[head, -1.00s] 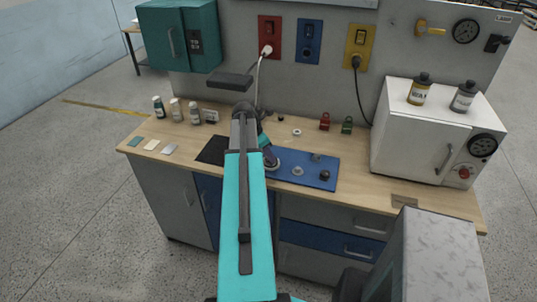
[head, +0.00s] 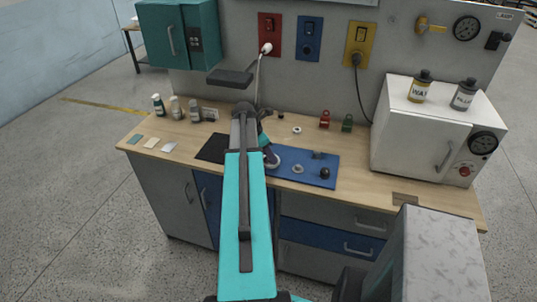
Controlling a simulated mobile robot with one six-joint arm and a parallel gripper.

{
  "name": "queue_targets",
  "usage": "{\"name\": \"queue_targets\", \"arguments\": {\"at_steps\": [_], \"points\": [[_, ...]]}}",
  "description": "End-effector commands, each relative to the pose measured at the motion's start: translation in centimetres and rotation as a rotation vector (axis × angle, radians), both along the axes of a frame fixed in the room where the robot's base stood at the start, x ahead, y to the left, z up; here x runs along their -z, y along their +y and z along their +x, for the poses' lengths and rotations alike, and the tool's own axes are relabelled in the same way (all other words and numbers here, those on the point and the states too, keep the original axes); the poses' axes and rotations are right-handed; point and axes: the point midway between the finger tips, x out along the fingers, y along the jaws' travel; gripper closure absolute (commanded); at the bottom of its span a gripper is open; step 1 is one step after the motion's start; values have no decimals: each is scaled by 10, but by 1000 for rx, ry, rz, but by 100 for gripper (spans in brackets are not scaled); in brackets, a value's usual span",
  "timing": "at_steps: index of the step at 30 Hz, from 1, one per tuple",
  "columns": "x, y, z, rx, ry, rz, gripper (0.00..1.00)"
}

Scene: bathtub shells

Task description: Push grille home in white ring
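My gripper (head: 267,153) points down at the left part of the blue mat (head: 322,168), partly hidden behind my arm. A pale round piece (head: 273,163) shows right at its tip. I cannot tell whether this piece is held, or whether it is the white ring or the grille. A small white ring (head: 297,131) lies on the wooden bench top behind the mat. A light grey round piece (head: 298,169) lies on the mat, right of my gripper. The grille cannot be made out for sure at this size. The finger opening is hidden.
A dark knob (head: 325,173) and a small grey part (head: 317,155) are on the mat. A black mat (head: 212,149) lies to its left. Several small bottles (head: 176,107) stand at the left, red (head: 325,120) and green (head: 347,123) padlock-like items behind, and a white oven (head: 414,137) at the right.

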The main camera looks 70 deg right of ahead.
Motion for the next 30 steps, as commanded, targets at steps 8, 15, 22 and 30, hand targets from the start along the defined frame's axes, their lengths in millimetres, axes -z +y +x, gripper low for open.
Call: {"name": "queue_targets", "arguments": {"at_steps": [8, 15, 22, 30], "points": [[-5, 2, 2, 0, -1, -1, 56], [-22, 7, 7, -1, -1, -2, 56], [-43, 14, 12, 0, -1, -2, 56], [-70, 22, 20, -1, -1, -2, 56]]}}
